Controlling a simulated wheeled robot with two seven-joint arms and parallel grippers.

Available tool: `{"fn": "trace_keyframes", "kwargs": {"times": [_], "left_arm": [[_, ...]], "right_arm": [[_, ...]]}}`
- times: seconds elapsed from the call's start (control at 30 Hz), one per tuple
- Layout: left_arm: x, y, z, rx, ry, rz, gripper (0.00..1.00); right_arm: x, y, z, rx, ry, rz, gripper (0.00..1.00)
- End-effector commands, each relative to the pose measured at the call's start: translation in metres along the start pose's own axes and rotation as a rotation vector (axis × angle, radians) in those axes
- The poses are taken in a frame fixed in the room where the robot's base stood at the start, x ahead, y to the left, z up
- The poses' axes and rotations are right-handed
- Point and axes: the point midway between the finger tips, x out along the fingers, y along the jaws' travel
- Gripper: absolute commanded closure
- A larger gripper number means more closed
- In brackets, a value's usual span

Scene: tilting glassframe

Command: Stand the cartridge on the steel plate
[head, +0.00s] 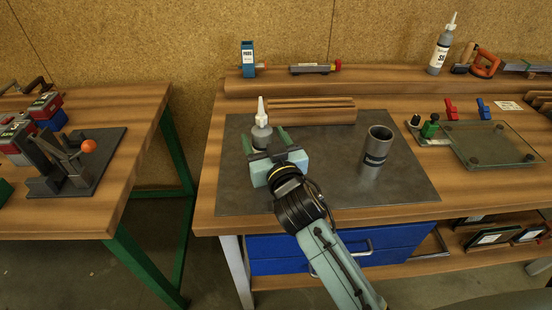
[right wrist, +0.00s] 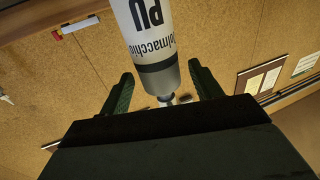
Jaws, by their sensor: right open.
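The cartridge (head: 261,135) is grey-white with a pale pointed nozzle and is upright over the dark steel plate (head: 235,195). Its lower part is hidden behind my right gripper in the head view, so I cannot see its base meet the plate. My right gripper (head: 265,142) is open, with one finger on each side of the cartridge. In the right wrist view the cartridge (right wrist: 148,35), marked PU, shows between the spread fingers (right wrist: 161,88), with visible gaps on both sides. My left gripper is not in view.
A grey open tube (head: 380,145) stands on the plate to the right. A ribbed wooden block (head: 310,111) lies behind. A second bottle (head: 440,48) stands on the back shelf. A glass panel (head: 490,145) lies at the right. The plate's front right is clear.

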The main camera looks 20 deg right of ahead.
Motion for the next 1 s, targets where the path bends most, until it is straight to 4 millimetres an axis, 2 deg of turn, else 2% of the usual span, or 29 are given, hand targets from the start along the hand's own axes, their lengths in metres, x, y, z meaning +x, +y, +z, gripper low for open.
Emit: {"fn": "trace_keyframes", "kwargs": {"times": [0.1,0.3,0.5,0.7,1.0], "left_arm": [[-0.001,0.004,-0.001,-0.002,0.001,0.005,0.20],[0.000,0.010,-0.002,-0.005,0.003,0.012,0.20],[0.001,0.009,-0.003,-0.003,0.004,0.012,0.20],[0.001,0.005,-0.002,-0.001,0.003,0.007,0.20],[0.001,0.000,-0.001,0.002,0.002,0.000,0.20]], "right_arm": [[-0.026,0.000,0.001,0.003,-0.003,0.000,0.36],[-0.065,0.000,0.001,0.004,-0.002,0.000,0.36],[-0.090,0.000,0.000,0.002,-0.001,0.001,0.36],[-0.099,0.000,-0.001,0.001,0.001,0.001,0.36],[-0.099,0.000,-0.001,0.001,0.001,0.001,0.36]]}}
